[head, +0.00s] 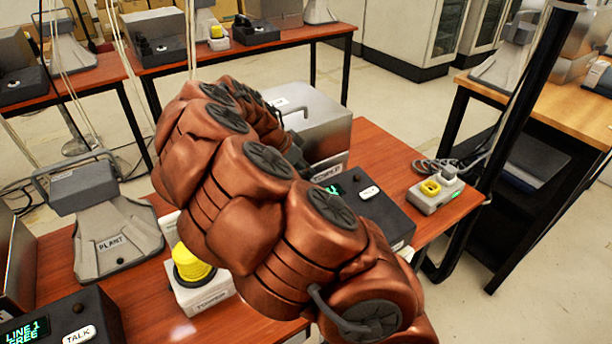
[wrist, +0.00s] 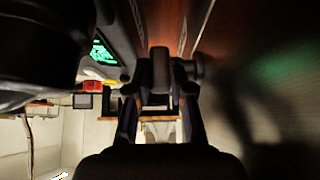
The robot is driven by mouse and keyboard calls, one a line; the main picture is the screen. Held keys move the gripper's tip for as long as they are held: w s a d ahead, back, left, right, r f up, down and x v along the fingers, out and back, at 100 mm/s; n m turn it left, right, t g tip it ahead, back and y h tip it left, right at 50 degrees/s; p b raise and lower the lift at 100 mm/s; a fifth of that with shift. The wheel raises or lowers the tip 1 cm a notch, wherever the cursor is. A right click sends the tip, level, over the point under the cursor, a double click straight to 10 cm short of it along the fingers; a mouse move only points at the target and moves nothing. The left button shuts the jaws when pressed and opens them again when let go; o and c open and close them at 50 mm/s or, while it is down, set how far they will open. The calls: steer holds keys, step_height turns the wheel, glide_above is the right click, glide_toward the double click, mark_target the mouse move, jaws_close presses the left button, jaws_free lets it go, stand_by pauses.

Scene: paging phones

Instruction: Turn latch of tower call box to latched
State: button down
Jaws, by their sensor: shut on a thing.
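The tower call box (head: 320,125) is a grey metal box on the red-brown table, with a partly hidden TOWER label on its front. My copper arm covers its left part in the head view. In the wrist view its metal side (wrist: 255,95) fills the right, blurred and shaded. My gripper (wrist: 159,88) is shut on a small grey upright piece, the latch (wrist: 160,68), with a dark finger on each side of it. A short round stub shows right of the latch. My gripper is mostly hidden behind my arm in the head view, and the latch's exact angle is unclear.
A black talk unit (head: 375,210) with a green display stands before the box. A yellow button on a white TOWER base (head: 195,285) is left of my arm. A grey PLANT stand (head: 115,240) is farther left. A small yellow-topped switch box (head: 435,195) sits at the right edge.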

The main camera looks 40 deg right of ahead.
steer(key=shift+h+b, duration=0.3)
steer(key=shift+b, duration=0.1)
steer(key=c, duration=1.3)
jaws_free()
steer(key=shift+a, duration=0.1)
steer(key=v, duration=1.2)
